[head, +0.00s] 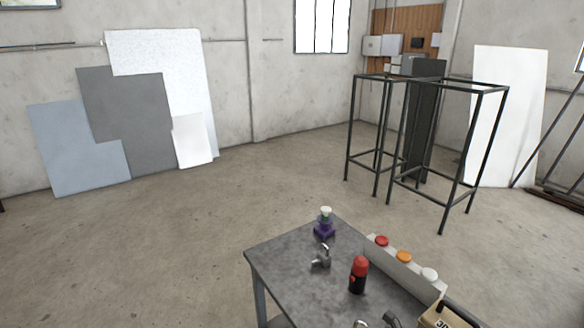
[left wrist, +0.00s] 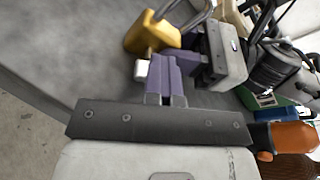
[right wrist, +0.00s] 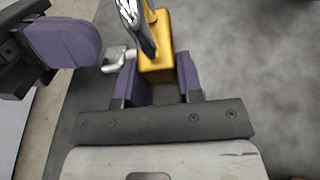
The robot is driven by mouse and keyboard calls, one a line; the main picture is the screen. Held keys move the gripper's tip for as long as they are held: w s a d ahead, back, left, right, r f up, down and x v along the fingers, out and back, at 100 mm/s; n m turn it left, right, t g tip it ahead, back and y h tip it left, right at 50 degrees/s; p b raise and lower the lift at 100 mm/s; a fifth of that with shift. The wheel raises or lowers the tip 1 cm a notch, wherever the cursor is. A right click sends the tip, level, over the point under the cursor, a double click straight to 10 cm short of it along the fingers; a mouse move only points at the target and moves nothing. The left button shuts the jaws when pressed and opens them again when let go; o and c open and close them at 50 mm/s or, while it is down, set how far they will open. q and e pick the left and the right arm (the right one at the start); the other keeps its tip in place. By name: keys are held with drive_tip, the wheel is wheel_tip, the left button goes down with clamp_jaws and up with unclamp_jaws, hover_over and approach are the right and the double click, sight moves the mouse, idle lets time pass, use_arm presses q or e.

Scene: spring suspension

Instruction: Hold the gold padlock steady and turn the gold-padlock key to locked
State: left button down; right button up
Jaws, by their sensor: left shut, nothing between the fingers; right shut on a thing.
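The gold padlock (right wrist: 157,52) is between the two purple fingers of my right gripper (right wrist: 158,78), which is shut on its body. It also shows in the left wrist view (left wrist: 152,37), with its shackle at the top. A small pale key head (right wrist: 117,62) sticks out from the padlock's side; in the left wrist view the key (left wrist: 141,69) lies close beside my left fingertips. My left gripper (left wrist: 166,62) is shut and empty; I cannot tell whether it touches the key. Its purple finger also shows in the right wrist view (right wrist: 64,40). The head view shows neither gripper.
The grey table (head: 290,262) bears a purple item with a white top (head: 325,223), a metal piece (head: 321,258), a red-and-black cylinder (head: 359,274) and a button box (head: 403,267). An orange-and-black object (left wrist: 290,137) is right of my left gripper.

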use_arm(q)
drive_tip(key=shift+w+a+f, duration=0.1)
drive_tip(key=shift+a+f, duration=0.2)
drive_tip(key=shift+w+a+f, duration=0.15)
drive_tip(key=shift+a+f, duration=0.05)
drive_tip(key=shift+a, duration=0.05)
drive_tip(key=shift+w+a+f, duration=0.1)
drive_tip(key=shift+a+f, duration=0.1)
drive_tip(key=shift+f, duration=0.1)
idle(0.5)
drive_tip(key=shift+w+a+r, duration=0.1)
drive_tip(key=shift+r, duration=0.05)
drive_tip(key=shift+w+a+r, duration=0.1)
drive_tip(key=shift+a+r, duration=0.1)
drive_tip(key=v, duration=0.3)
drive_tip(key=f+v, duration=0.1)
drive_tip(key=v, duration=0.1)
drive_tip(key=shift+s+r, duration=0.1)
drive_tip(key=shift+s, duration=0.55)
